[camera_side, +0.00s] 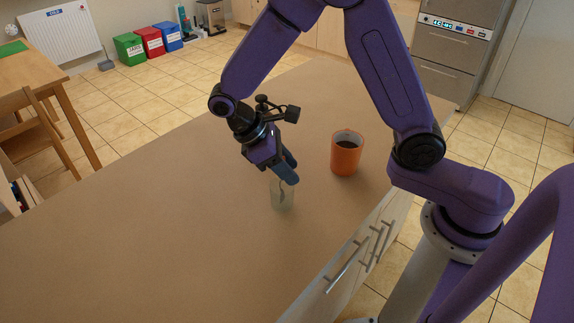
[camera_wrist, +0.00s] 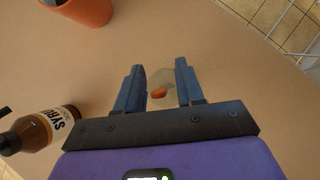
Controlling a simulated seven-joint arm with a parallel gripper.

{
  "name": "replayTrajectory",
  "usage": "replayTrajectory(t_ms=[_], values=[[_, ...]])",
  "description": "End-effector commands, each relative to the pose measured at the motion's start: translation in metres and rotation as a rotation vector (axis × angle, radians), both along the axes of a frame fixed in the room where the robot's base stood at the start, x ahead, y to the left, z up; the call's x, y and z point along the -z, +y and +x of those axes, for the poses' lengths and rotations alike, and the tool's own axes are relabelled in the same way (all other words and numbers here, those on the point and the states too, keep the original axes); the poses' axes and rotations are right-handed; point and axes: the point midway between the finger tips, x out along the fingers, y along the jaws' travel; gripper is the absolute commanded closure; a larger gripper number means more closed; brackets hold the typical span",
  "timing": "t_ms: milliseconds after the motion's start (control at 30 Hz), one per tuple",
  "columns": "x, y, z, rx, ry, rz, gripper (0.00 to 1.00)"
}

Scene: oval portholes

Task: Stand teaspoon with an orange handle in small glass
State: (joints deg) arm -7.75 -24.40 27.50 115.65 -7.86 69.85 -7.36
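The small glass (camera_side: 283,198) stands on the counter directly below my gripper (camera_side: 287,178). It also shows in the wrist view (camera_wrist: 166,78), pale and see-through, beyond my fingertips. The teaspoon's orange handle (camera_wrist: 158,93) shows end-on between my two fingers (camera_wrist: 161,70), with a visible gap on each side. My gripper is open and points down over the glass. In the side view a dark thin shape shows inside the glass, perhaps the spoon's metal part. The orange handle is hidden there, and I cannot tell how the spoon rests.
An orange mug with dark contents (camera_side: 346,154) stands right of the glass, and it shows at the top left of the wrist view (camera_wrist: 78,8). The counter's left part (camera_side: 150,230) is clear.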

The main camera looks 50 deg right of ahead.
Motion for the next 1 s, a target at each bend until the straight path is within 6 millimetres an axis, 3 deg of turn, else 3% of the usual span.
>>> replayTrajectory(t_ms=[467,1000], values=[[-0.009,0.005,0.005,-0.001,-0.003,0.002,0.54],[-0.093,0.045,0.044,-0.001,-0.003,0.002,0.54]])
